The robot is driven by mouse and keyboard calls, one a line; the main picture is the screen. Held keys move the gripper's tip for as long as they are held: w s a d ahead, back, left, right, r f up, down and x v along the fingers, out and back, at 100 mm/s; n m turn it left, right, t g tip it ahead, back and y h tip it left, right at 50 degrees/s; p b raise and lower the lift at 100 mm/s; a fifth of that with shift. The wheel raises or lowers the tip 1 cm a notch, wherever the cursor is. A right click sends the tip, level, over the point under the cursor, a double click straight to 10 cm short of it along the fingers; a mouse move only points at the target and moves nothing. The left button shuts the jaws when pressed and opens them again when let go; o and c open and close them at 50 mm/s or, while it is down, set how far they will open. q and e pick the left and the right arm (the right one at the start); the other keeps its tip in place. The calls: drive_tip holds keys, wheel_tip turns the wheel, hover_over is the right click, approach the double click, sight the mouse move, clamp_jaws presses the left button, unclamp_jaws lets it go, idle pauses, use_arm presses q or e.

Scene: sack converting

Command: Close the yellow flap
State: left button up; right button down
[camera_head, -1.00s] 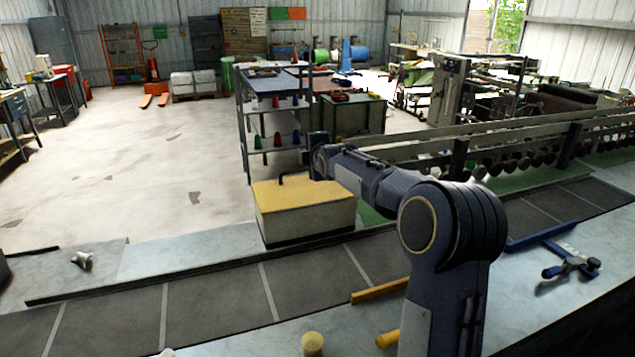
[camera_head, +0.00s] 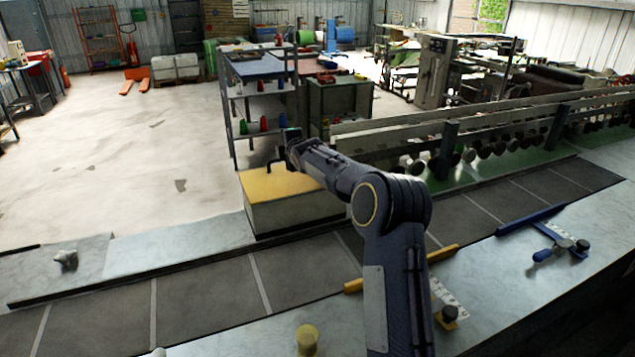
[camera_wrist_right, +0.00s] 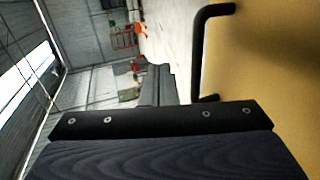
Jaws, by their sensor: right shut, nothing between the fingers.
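A pale box with a flat yellow top (camera_head: 262,187) stands beyond the belt, left of my right arm in the head view. The yellow top lies level on the box, with a black bar handle (camera_head: 273,160) near its back edge. The yellow surface (camera_wrist_right: 265,90) and the black handle (camera_wrist_right: 199,50) also show at the right of the right wrist view. My right gripper (camera_head: 292,143) is shut and empty, close to the handle at the back of the box; I cannot tell whether it touches. Its dark body (camera_wrist_right: 160,122) fills the lower wrist view. My left gripper is out of view.
A grey segmented belt (camera_head: 205,290) runs across the front. A yellow bar (camera_head: 440,254) lies along its near edge, with a blue bar (camera_head: 530,219) and blue handle (camera_head: 555,250) further right. A yellow cylinder (camera_head: 306,340) stands in front. A steel rack (camera_head: 265,110) stands behind the box.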

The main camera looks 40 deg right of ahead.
drive_tip(key=shift+w+d+f, duration=0.1)
drive_tip(key=shift+w+f, duration=0.35)
drive_tip(key=shift+f, duration=0.3)
